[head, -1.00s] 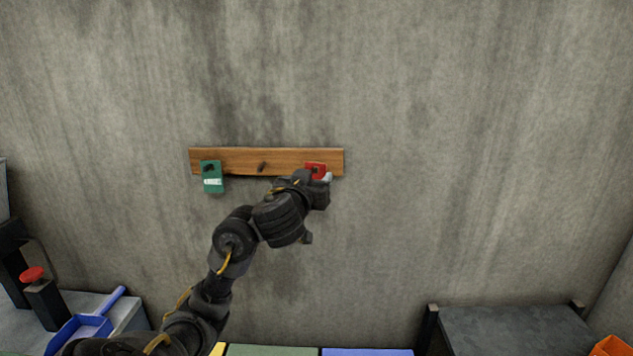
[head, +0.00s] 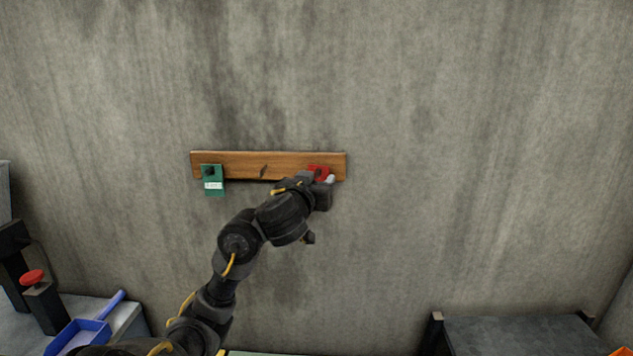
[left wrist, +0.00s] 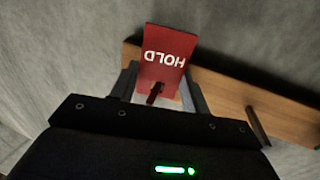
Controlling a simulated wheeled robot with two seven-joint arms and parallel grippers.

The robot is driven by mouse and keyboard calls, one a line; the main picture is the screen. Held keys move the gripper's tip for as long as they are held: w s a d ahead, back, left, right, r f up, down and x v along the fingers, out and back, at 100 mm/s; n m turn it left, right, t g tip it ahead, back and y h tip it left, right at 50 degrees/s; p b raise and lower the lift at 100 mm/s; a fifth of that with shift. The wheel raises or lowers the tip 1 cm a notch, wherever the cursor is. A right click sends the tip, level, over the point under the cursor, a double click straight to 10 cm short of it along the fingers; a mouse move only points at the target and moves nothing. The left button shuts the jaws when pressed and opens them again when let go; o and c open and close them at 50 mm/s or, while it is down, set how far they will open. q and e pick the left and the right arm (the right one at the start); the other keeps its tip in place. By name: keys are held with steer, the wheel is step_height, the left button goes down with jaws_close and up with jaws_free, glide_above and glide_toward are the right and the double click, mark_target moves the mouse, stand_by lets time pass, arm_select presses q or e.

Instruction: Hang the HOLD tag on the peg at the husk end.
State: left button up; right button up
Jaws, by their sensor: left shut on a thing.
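The red HOLD tag (head: 318,171) is at the right end of the wooden rail (head: 235,164) on the wall. My left gripper (head: 322,180) is shut on it and partly covers it in the head view. In the left wrist view the tag (left wrist: 165,60) shows its white lettering upside down, between the fingers (left wrist: 160,92). A dark peg (left wrist: 154,94) shows at the tag's near end and seems to pass through it; how far the tag sits on it I cannot tell. My right gripper is not in view.
A green tag (head: 213,178) hangs at the rail's left end. The rail's middle peg (head: 263,172) is bare. A blue scoop (head: 85,333) and a red-topped post (head: 38,300) stand lower left; a dark surface (head: 515,334) is lower right. The wall around the rail is clear.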

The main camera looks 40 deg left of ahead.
arm_select(q)
steer(key=o, duration=1)
steer(key=shift+c, duration=0.2)
steer(key=shift+o, duration=0.3)
steer(key=shift+d, duration=0.1)
steer(key=shift+d, duration=0.1)
